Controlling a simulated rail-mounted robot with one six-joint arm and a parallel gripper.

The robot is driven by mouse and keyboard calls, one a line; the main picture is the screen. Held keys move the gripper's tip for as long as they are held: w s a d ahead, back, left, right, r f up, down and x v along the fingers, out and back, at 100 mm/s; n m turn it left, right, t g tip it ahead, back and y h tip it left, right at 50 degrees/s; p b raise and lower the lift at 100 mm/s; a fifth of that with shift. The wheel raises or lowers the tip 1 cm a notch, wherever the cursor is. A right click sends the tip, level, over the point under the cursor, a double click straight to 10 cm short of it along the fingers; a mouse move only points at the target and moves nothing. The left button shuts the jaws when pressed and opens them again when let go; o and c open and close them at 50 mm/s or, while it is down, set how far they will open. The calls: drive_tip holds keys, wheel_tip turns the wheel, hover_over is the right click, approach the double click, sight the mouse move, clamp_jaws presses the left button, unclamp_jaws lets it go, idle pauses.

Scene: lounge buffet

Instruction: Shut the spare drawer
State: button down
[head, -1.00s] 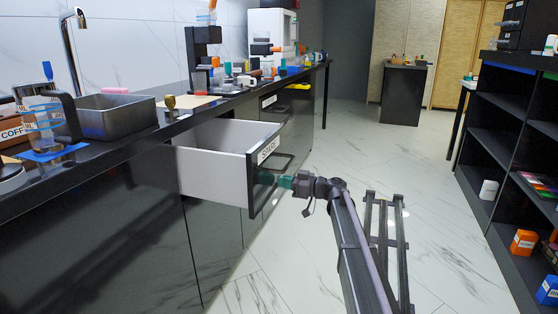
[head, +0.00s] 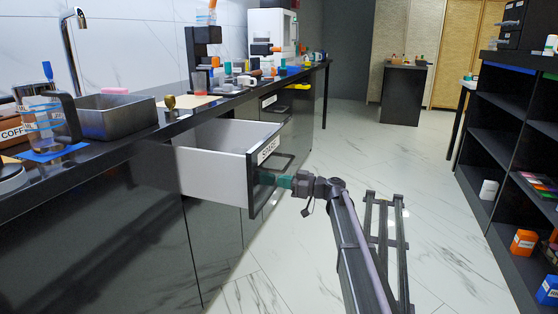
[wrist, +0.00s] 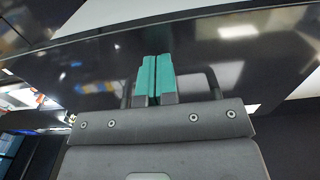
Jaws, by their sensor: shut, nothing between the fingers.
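The spare drawer (head: 215,177) stands pulled out from the counter in the head view. It has light grey sides, a dark front with a label reading SPARE (head: 268,149), and a dark bar handle (head: 275,190). My gripper (head: 270,179) is at the drawer front, its teal fingers by the handle. In the wrist view the gripper (wrist: 155,75) has its two teal fingers side by side, shut and empty, pointing at the dark front between the sides of the handle (wrist: 212,84). I cannot tell for sure whether the fingertips touch the front.
The counter (head: 100,160) above holds a metal basin (head: 118,118), a glass jug (head: 45,122) and several small items. A dark shelf unit (head: 500,150) stands at the right. The marble floor (head: 380,160) between them is open.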

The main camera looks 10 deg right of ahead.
drive_tip(key=shift+w+a, duration=0.2)
drive_tip(key=shift+a, duration=0.15)
drive_tip(key=shift+w+a, duration=0.15)
drive_tip(key=shift+a, duration=0.3)
drive_tip(key=shift+x, duration=10.4)
drive_tip(key=shift+w, duration=0.15)
drive_tip(key=shift+x, duration=1.4)
drive_tip(key=v, duration=0.9)
